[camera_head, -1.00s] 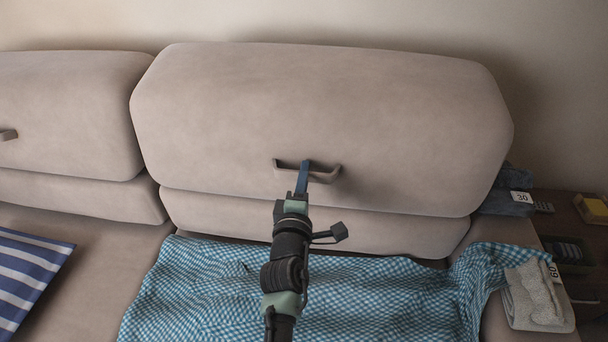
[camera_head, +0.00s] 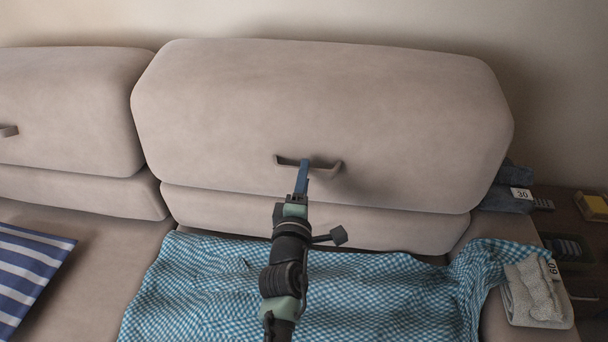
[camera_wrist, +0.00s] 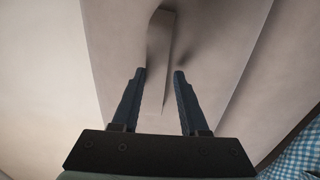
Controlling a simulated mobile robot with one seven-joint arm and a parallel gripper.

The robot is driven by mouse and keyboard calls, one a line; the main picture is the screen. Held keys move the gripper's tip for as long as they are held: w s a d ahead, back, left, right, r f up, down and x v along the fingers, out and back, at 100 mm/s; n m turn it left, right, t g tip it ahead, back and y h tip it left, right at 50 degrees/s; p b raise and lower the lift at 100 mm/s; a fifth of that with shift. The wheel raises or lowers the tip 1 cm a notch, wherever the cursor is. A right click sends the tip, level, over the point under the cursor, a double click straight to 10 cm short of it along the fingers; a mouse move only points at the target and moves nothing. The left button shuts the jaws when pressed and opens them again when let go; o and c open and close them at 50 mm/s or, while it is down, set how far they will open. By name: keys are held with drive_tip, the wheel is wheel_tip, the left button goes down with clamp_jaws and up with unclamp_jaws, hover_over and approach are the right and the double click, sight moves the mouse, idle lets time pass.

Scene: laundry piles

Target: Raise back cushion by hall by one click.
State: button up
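A large beige back cushion (camera_head: 400,120) with a handle (camera_head: 330,170) low on its front fills the middle of the head view. Its lower edge rests just above a lower padded section (camera_head: 330,215). My gripper (camera_head: 304,166) is at the handle. In the wrist view the handle strap (camera_wrist: 160,45) runs between my two fingers (camera_wrist: 160,72), which stand apart with a gap visible on each side. A second back cushion (camera_head: 65,100) with its own handle (camera_head: 8,131) is at the left. No sign of the hall shows.
A blue checked blanket (camera_head: 200,290) covers the seat under my arm. A striped pillow (camera_head: 28,265) lies at the left. A folded light towel (camera_head: 535,295) is on the right arm. Dark folded cloth tagged 30 (camera_head: 505,202) and a side table (camera_head: 570,222) stand beyond it.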

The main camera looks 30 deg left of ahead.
drive_tip(key=p+v, duration=0.2)
drive_tip(key=v, duration=1.1)
drive_tip(key=shift+r, duration=0.1)
idle(0.4)
